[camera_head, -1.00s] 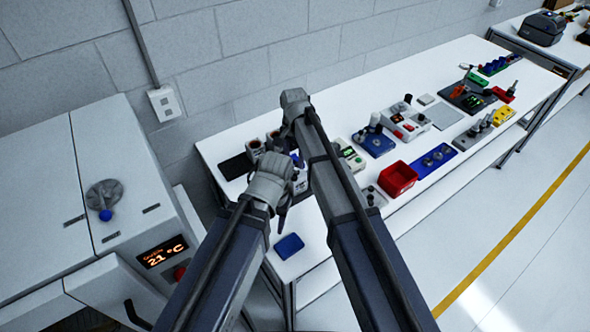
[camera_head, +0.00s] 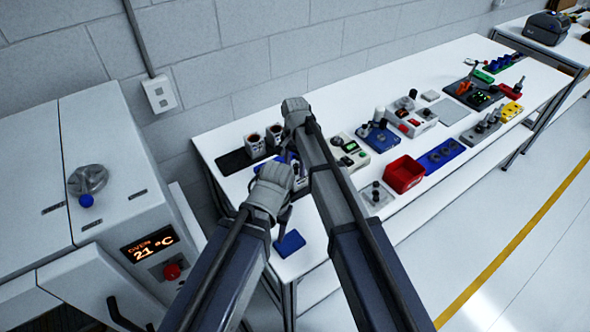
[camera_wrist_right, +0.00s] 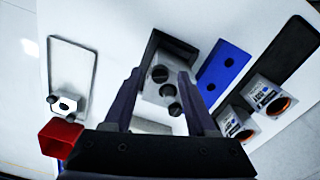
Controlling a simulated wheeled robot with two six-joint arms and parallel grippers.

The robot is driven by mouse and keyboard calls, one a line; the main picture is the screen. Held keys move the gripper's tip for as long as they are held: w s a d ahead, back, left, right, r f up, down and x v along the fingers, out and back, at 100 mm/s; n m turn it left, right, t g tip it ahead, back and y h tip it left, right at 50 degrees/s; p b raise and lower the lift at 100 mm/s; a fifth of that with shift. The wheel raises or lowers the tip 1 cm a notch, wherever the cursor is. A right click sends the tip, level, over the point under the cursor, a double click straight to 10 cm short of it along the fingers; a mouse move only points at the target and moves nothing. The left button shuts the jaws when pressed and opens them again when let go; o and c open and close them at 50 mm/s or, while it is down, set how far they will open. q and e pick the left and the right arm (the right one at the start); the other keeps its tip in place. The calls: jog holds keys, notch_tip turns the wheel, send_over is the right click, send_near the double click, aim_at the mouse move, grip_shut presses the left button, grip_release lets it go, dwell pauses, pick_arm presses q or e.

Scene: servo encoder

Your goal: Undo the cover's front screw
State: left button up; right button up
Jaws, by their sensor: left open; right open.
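In the right wrist view a grey block (camera_wrist_right: 150,93) carries several dark round knobs or screws, one of them (camera_wrist_right: 160,74) between my finger tips. I cannot tell which is the cover's front screw. My right gripper (camera_wrist_right: 160,78) is open, its dark fingers on either side of the block. No contact is visible. In the head view its fingers are mostly hidden behind my arms. My left gripper (camera_head: 286,212) is open, pointing down at the near left end of the bench, just above a blue pad (camera_head: 290,243). It appears to hold nothing.
A blue block with holes (camera_wrist_right: 223,70) lies close beside the grey block. A red bin (camera_head: 405,174) and several devices fill the bench to the right. An oven (camera_head: 150,246) stands left.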

jog(key=shift+c, duration=0.3)
grip_shut()
dwell(0.3)
